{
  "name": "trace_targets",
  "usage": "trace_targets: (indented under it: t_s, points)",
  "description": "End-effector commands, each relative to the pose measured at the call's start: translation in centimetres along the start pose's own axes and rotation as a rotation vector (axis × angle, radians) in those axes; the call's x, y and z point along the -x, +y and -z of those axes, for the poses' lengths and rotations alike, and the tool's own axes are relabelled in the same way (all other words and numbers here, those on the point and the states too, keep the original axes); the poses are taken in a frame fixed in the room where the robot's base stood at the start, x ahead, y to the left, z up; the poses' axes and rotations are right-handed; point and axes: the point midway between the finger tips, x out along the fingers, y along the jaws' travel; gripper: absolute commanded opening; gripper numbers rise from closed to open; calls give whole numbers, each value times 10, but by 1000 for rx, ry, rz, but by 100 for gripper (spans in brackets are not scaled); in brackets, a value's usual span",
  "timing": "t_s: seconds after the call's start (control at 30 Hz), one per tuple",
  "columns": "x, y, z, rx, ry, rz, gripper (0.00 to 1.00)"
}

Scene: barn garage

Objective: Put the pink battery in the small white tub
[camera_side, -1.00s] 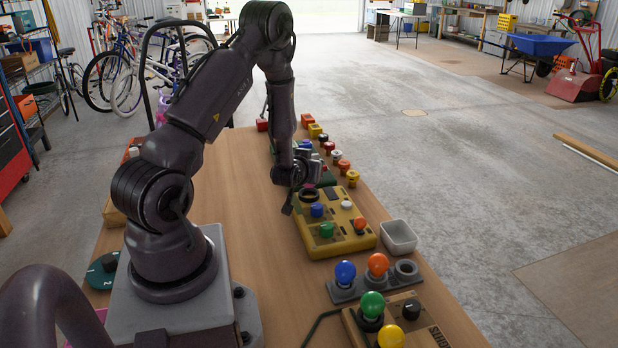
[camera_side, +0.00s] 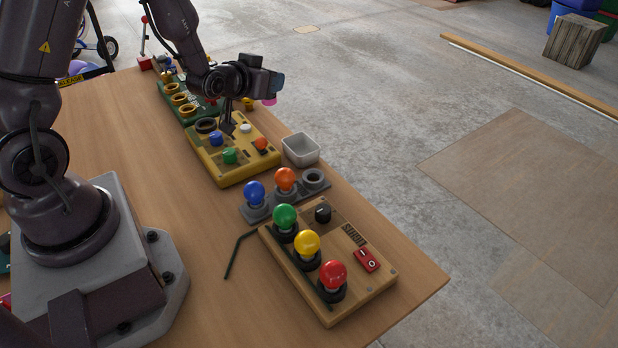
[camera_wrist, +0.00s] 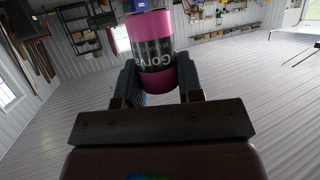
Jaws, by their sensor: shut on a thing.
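My gripper (camera_side: 268,82) is shut on the pink battery, a pink cylinder with a black label band; in the wrist view the battery (camera_wrist: 153,38) is between the two fingers (camera_wrist: 160,82). In the side view only a little pink of the battery (camera_side: 269,101) shows at the fingers. The gripper is raised above the table, up and left of the small white tub in the picture. The small white tub (camera_side: 301,150) stands at the table's right edge, beside the yellow box; the part of its inside that shows looks empty.
A yellow box (camera_side: 238,172) with knobs stands left of the tub. A grey holder (camera_side: 313,181) with blue and orange bulbs stands in front. A tan box (camera_side: 345,270) with green, yellow and red bulbs is nearer. A green board (camera_side: 197,108) lies behind.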

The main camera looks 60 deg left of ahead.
Motion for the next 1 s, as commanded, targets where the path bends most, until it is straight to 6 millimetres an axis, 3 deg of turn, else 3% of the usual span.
trace_targets:
  t_s: [0.03, 0.2, 0.33, 0.53, 0.67, 0.77, 0.87, 1.0]
  points:
    - [6, 32, 6, -32, 5, -78, 7]
    - [28, 108, 13, -109, 4, -263, 7]
    - [42, 142, 16, -142, 2, -342, 7]
    - [49, 159, 17, -158, 1, -381, 7]
    - [43, 146, 17, -145, 0, -350, 7]
    - [31, 117, 13, -119, -3, -285, 7]
    - [16, 73, 8, -76, -4, -180, 7]
    - [0, -2, -1, 0, -2, 4, 7]
